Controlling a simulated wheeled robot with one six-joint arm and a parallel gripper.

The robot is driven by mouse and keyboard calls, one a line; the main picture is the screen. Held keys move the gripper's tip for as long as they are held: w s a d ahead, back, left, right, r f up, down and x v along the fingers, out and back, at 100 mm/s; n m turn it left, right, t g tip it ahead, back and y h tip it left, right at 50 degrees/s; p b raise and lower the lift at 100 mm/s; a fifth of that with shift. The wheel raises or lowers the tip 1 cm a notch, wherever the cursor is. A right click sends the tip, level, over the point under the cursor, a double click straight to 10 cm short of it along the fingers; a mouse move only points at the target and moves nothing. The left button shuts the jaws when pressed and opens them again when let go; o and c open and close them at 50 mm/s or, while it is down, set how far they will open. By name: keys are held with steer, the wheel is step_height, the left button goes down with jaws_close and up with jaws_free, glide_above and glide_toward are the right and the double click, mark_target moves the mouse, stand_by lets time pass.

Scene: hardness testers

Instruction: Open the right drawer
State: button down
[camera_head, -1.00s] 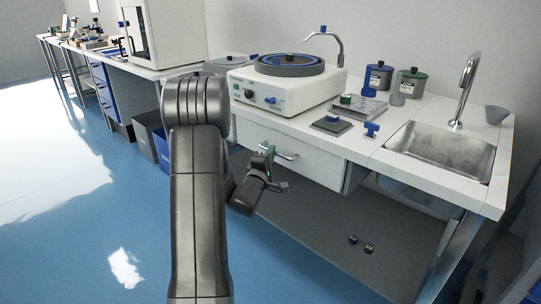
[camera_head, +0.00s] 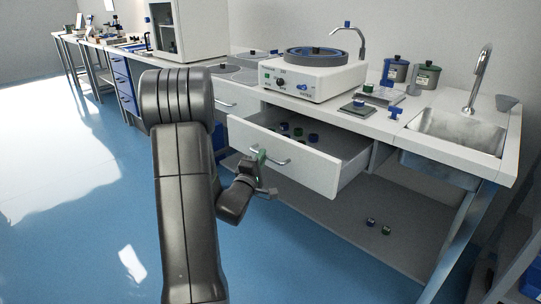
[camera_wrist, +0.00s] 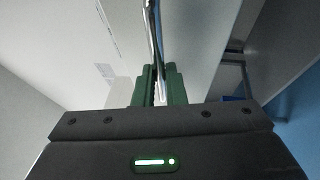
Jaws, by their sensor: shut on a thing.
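The right drawer (camera_head: 310,170) is white and stands pulled well out under the bench, below the white polishing machine.
Another white drawer (camera_head: 228,103) to the left is closed. The polishing machine (camera_head: 312,75), jars (camera_head: 425,76) and sink (camera_head: 455,130) are on the bench top. Two small pieces (camera_head: 378,226) lie on the lower shelf. The blue floor (camera_head: 90,190) at left is clear.

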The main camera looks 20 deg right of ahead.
steer(key=s+a, duration=0.3)
steer(key=a, duration=0.4)
steer(key=shift+a, duration=0.15)
steer(key=c, duration=1.5)
jaws_free()
steer(key=p+v, duration=0.1)
steer(key=v, duration=1.2)
steer(key=shift+s+a, duration=0.25)
steer(key=shift+s, duration=0.1)
steer(key=shift+b+x, duration=0.5)
steer(key=shift+x, duration=6.55)
